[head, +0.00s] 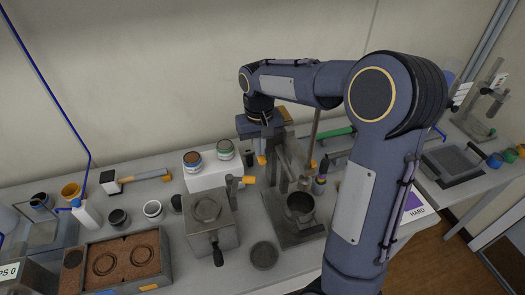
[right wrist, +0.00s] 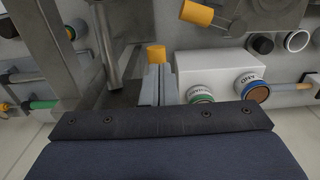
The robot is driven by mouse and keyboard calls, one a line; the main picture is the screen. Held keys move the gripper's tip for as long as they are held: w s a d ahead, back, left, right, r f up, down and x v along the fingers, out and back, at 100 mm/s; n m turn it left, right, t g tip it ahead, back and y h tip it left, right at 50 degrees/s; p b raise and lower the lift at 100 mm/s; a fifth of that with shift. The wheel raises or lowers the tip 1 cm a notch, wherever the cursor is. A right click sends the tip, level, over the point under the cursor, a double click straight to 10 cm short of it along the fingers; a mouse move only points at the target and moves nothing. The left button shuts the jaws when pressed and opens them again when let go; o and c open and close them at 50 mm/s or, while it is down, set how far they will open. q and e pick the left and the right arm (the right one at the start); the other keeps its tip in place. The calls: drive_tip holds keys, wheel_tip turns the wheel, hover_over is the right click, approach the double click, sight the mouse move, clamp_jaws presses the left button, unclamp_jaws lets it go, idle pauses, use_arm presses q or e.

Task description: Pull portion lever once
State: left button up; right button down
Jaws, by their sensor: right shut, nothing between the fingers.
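A grey box-shaped unit (head: 209,222) with a round lid stands on the bench in the head view. Beside its top right corner is a short lever with an orange end (head: 248,180); this end also shows at the top of the right wrist view (right wrist: 197,13). I cannot tell for sure that it is the portion lever. My right gripper (head: 262,154) is shut and empty behind the metal stand (head: 291,165), apart from that lever. In the right wrist view its fingers (right wrist: 156,70) show, with an orange piece at their tip. My left gripper is out of view.
A white block (head: 203,180) with a brown-topped can (head: 193,160) and a green-rimmed can (head: 225,149) stands left of the right gripper. A dark cup (head: 300,206) is on the stand. A soil tray (head: 163,262) lies at front left. My right arm hides part of the bench.

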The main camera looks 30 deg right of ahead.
drive_tip(key=shift+f, duration=0.15)
drive_tip(key=shift+f+b, duration=0.65)
drive_tip(key=shift+f, duration=0.25)
wheel_tip(320, 180, up, 6)
drive_tip(key=p, duration=0.5)
drive_tip(key=shift+r, duration=0.15)
idle(0.5)
